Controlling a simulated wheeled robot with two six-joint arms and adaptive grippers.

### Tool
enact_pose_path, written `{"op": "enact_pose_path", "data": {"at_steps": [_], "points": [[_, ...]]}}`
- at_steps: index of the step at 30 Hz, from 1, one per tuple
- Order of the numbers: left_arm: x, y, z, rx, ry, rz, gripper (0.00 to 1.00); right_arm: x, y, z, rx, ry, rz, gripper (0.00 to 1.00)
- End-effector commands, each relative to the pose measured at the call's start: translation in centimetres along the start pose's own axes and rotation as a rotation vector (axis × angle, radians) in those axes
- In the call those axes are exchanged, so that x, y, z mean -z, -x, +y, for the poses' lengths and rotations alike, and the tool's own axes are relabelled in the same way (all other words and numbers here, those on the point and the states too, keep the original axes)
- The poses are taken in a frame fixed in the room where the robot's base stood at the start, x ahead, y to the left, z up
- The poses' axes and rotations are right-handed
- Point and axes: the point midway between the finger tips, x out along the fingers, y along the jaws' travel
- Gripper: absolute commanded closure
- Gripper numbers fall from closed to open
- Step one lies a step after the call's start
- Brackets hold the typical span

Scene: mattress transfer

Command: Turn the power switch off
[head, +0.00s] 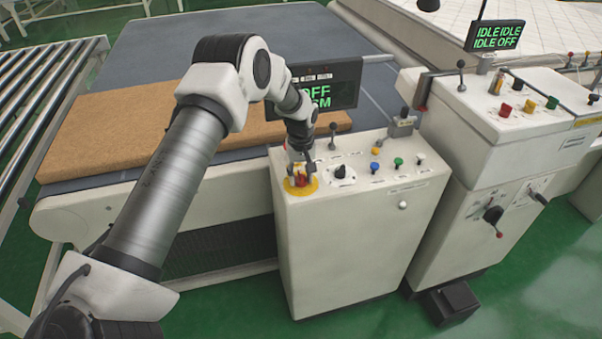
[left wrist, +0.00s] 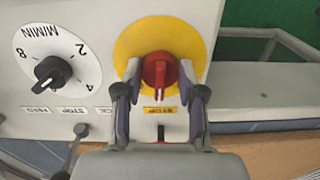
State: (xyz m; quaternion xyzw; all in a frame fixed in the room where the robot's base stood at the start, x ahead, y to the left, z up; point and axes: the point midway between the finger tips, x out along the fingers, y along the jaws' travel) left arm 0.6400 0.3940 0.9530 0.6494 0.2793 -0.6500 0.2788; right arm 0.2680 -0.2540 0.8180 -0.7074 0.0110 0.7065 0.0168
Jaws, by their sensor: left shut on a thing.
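The power switch is a red rotary knob (head: 300,180) on a yellow disc at the left end of a white control box (head: 340,245). In the left wrist view the red knob (left wrist: 160,70) sits on the yellow disc (left wrist: 160,30), its ridge running roughly up and down the picture. My left gripper (head: 300,168) points down onto it. In the left wrist view its fingers (left wrist: 161,90) stand on both sides of the knob and are shut on it. The fingers hide part of the knob in the head view. My right gripper is not in view.
A numbered black dial (left wrist: 52,72) is beside the disc. Several coloured buttons and levers share the panel. A display (head: 345,85) reads "OFF", partly hidden by my arm. A second console (head: 500,130) stands right. A brown mattress slab (head: 120,130) lies on the grey conveyor (head: 170,45).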

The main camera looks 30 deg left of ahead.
Motion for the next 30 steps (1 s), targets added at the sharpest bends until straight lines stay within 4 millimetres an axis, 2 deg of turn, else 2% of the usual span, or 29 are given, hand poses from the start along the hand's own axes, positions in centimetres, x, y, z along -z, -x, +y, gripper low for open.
{"op": "enact_pose_path", "data": {"at_steps": [18, 30], "points": [[0.3, 0.5, 0.1, -0.008, 0.572, 0.008, 0.96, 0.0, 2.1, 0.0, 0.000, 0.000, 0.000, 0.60], [0.3, 0.3, 0.1, -0.009, 0.806, 0.008, 0.96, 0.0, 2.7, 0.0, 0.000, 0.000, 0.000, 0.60]]}}
